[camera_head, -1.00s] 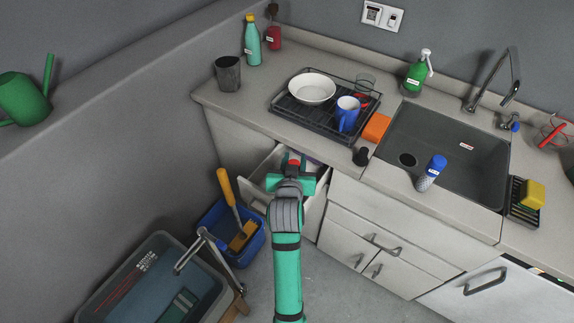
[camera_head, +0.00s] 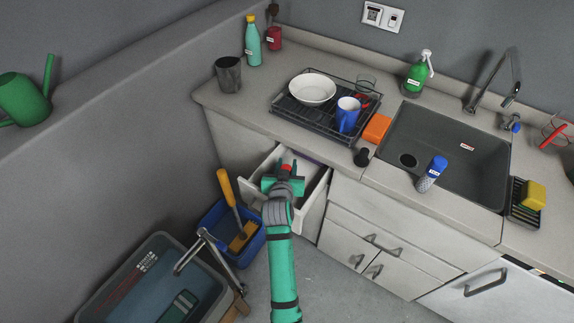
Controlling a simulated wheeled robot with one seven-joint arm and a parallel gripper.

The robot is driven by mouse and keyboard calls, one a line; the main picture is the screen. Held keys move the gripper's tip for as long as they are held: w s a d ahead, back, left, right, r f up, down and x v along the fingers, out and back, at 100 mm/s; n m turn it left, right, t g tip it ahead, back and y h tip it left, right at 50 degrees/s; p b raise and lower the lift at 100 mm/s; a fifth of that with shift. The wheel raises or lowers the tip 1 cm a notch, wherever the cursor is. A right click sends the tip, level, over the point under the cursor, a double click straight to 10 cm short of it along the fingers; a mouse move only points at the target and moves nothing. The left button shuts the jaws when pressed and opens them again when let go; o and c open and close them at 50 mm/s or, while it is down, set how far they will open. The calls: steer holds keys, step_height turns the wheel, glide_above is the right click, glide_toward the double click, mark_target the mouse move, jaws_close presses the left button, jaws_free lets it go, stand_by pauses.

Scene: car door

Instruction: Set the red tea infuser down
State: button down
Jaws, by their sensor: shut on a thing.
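My gripper (camera_head: 284,177) is over the open drawer (camera_head: 317,200) at the left end of the counter, seen from behind and above. A small red thing (camera_head: 286,168), which looks like the tea infuser, shows at its fingertips, and the gripper is shut on it. Most of the infuser and the fingers are hidden behind the gripper body. I cannot tell whether the infuser touches the drawer floor.
The counter edge is just beyond the drawer. On the counter stand a dish rack (camera_head: 318,121) with a white bowl and blue mug, and a dark cup (camera_head: 228,75). A blue bin (camera_head: 247,250) with a yellow-handled tool is on the floor at left.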

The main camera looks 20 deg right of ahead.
steer(key=c, duration=1.3)
jaws_free()
steer(key=shift+f, duration=0.15)
steer(key=shift+s+a+r, duration=0.15)
steer(key=shift+s+r, duration=0.1)
steer(key=v, duration=1.1)
steer(key=shift+s+r, duration=0.15)
steer(key=shift+r, duration=0.05)
steer(key=shift+a, duration=0.2)
